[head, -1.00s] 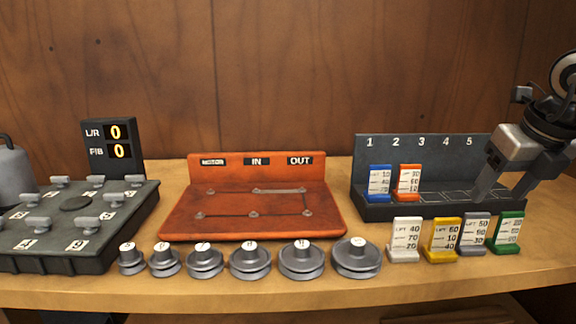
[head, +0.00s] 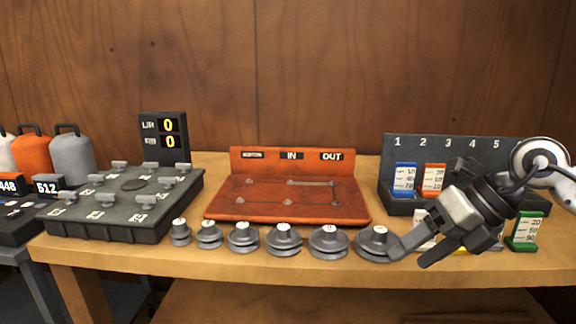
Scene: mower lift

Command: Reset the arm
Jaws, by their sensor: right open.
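My right gripper (head: 412,256) is open and reaches in from the right, low in front of the dark numbered rack (head: 455,147). Its fingers point left and down beside the rightmost grey pulley (head: 374,244). I cannot tell whether a finger touches that pulley. No object shows between the fingers. My right arm hides the right part of the rack and most of the white, yellow and grey cards. My left gripper is out of view.
A blue card (head: 404,180) and an orange card (head: 432,180) stand in the rack. A green card (head: 524,231) stands at right. Several pulleys line the bench front before the orange board (head: 255,205). A knobbed panel (head: 100,225), display (head: 163,135) and weights (head: 72,158) are left.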

